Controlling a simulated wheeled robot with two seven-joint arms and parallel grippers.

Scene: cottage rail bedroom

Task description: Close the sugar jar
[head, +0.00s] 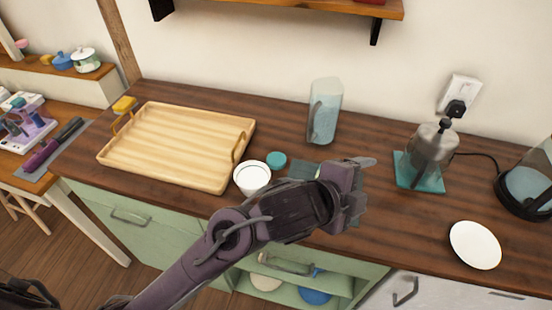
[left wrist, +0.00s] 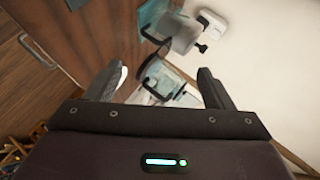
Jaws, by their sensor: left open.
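An open white jar (head: 252,180) stands on the wooden counter (head: 390,215), in front of the right end of a tray. A small round teal lid (head: 276,159) lies flat on the counter just behind and right of it, apart from it. My left gripper (head: 361,186) is above the counter, to the right of the jar and lid. In the left wrist view its two fingers (left wrist: 161,86) are spread with nothing held between them; neither jar nor lid shows there. My left forearm passes close in front of the jar. My right gripper is not in view.
A wooden tray (head: 178,147) fills the counter's left part. A glass pitcher (head: 324,112) stands behind the lid. A metal pot (head: 432,145) on a teal mat and a white plate (head: 475,245) are at right. A dark green cloth (head: 303,170) lies partly hidden beside my gripper.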

